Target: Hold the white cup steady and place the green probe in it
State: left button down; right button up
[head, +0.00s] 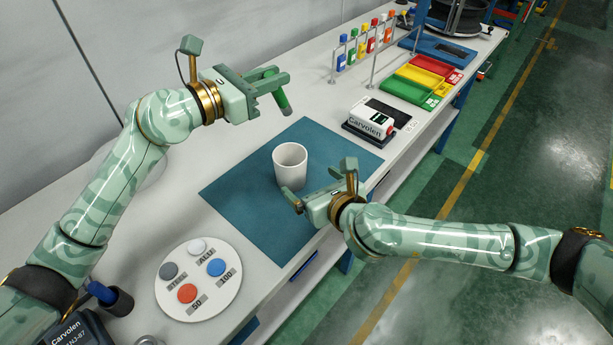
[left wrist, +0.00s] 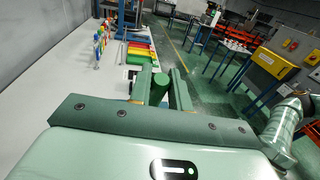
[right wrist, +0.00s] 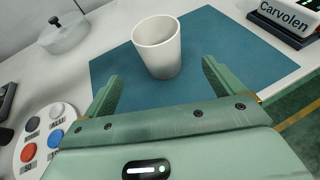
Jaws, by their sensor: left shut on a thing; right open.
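The white cup (head: 289,167) stands upright on the blue mat (head: 245,203). It also shows in the right wrist view (right wrist: 158,52), beyond the fingers and between their lines. My left gripper (head: 277,84) is shut on the green probe (head: 281,97), held above the table behind the cup and the mat's back edge. In the left wrist view the probe (left wrist: 160,84) sits between the two fingers. My right gripper (right wrist: 161,80) is open and empty, low over the mat in front of the cup. In the head view its fingers are partly hidden.
A round white plate with coloured buttons (head: 199,282) lies at the front left. A Carvolen device (head: 371,124) stands right of the mat. Coloured trays (head: 419,80) and a rack of coloured bottles (head: 362,45) are further back. A lidded dish (right wrist: 66,37) shows at the left.

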jog(key=x, duration=1.1)
jog(key=shift+w+a, duration=0.15)
jog(key=shift+w, duration=0.1)
jog(key=c, duration=1)
pick_arm(q)
send_over(277, 163)
notch_tip(277, 163, down, 13)
jog(key=shift+w, duration=0.3)
jog(key=shift+r, duration=0.1)
pick_arm(e)
jog(key=shift+c, duration=0.2)
pick_arm(q)
jog(key=c, duration=1.2)
grip_release()
